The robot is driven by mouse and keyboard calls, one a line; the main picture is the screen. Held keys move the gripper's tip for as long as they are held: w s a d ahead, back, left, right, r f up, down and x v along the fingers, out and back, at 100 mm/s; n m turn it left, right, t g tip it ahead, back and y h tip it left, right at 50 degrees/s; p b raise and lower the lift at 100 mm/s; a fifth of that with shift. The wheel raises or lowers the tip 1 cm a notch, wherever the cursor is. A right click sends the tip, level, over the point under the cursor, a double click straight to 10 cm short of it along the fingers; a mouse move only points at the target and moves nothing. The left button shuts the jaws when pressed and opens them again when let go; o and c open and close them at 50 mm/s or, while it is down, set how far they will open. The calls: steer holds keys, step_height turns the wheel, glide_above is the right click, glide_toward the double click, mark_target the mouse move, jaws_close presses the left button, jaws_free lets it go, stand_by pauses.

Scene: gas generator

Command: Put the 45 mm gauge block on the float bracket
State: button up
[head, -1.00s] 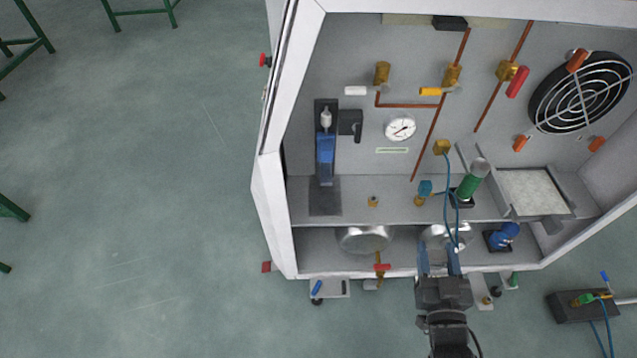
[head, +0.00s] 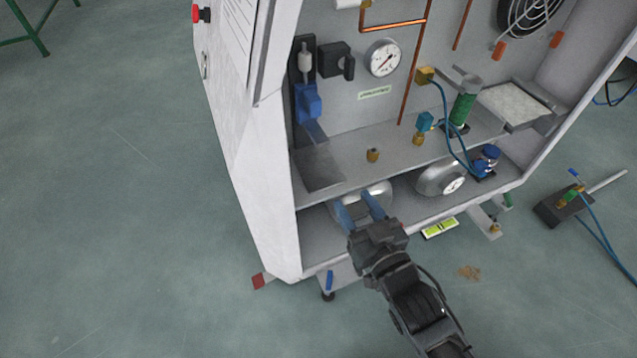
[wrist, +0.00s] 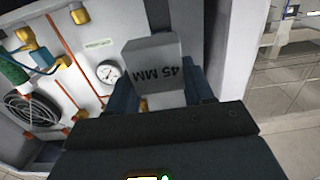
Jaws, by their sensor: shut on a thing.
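The 45 mm gauge block (wrist: 152,62) is a grey block marked "45 MM" in the wrist view. My gripper (head: 360,209) is shut on it, with a blue finger on each side. In the head view the gripper is at the open front of the cabinet, before the lower shelf; I cannot make out the block clearly there. Above and left of the gripper, a blue bracket (head: 309,101) on a dark upright column, with a pale cylinder above it, appears to be the float bracket. A dark grey plate (head: 318,170) lies below it.
The cabinet's white left wall (head: 262,190) stands close to the column. The upper shelf (head: 350,168) lies above my gripper and carries a small brass fitting (head: 372,155). A silver tank (head: 440,178) and a blue part (head: 487,160) are on the lower shelf.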

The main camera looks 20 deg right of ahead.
steer(key=w+b, duration=0.2)
steer(key=w, duration=1.5)
steer(key=shift+w+d+f+b, duration=0.1)
steer(key=shift+w+b, duration=0.3)
steer(key=shift+f+b, duration=1.65)
steer(key=shift+f, duration=0.1)
steer(key=shift+f, duration=0.15)
steer(key=o, duration=1.2)
steer(key=shift+c, duration=0.2)
steer(key=s+p, duration=0.1)
steer(key=s, duration=1.1)
